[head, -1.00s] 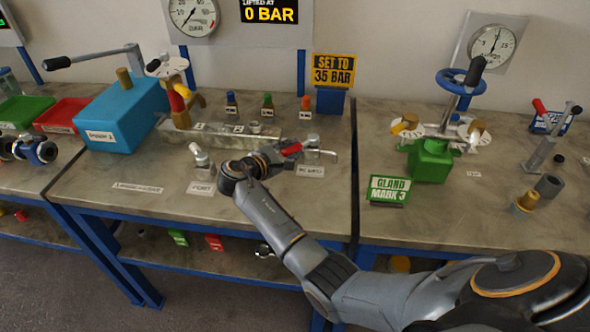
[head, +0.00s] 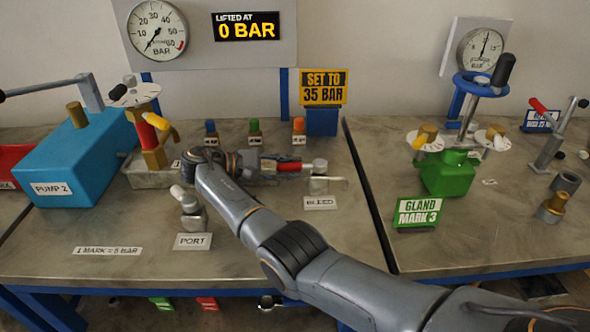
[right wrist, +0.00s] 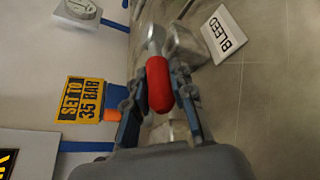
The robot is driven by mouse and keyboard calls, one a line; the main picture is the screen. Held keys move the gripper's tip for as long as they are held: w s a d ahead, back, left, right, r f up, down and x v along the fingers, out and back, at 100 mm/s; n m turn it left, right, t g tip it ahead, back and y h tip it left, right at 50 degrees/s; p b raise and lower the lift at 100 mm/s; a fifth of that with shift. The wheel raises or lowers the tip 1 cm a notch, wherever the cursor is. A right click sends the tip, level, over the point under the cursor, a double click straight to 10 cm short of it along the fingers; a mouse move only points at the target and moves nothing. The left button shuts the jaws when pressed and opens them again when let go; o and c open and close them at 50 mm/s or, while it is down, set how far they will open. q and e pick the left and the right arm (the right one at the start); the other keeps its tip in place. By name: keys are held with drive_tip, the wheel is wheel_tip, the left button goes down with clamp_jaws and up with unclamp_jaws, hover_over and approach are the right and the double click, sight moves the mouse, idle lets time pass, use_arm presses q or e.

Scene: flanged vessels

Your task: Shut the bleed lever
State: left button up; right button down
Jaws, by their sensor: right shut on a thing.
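The bleed lever has a red handle (head: 290,166) that points left from a grey metal valve body (head: 319,178), behind the BLEED label (head: 320,203). My right gripper (head: 277,167) reaches it from the left in the head view, partly hidden by my own arm. In the right wrist view the red handle (right wrist: 159,86) lies between the two dark fingers of my right gripper (right wrist: 158,80), which is shut on it. The valve body (right wrist: 184,44) shows just beyond the handle. My left gripper is not in view.
A port fitting (head: 190,215) stands left of my forearm. Bottles with blue, green and orange caps (head: 254,132) stand behind the gripper. A blue pump box (head: 85,160) is at left, a green gland block (head: 449,173) at right. The display (head: 246,26) reads 0 BAR.

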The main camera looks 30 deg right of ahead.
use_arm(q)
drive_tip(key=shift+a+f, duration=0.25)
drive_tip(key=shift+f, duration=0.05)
use_arm(e)
drive_tip(key=shift+w+d, duration=0.1)
drive_tip(key=shift+w, duration=0.05)
drive_tip(key=shift+g, duration=0.4)
drive_tip(key=c, duration=1.1)
unclamp_jaws()
drive_tip(key=shift+d, duration=0.1)
drive_tip(key=shift+c, duration=0.2)
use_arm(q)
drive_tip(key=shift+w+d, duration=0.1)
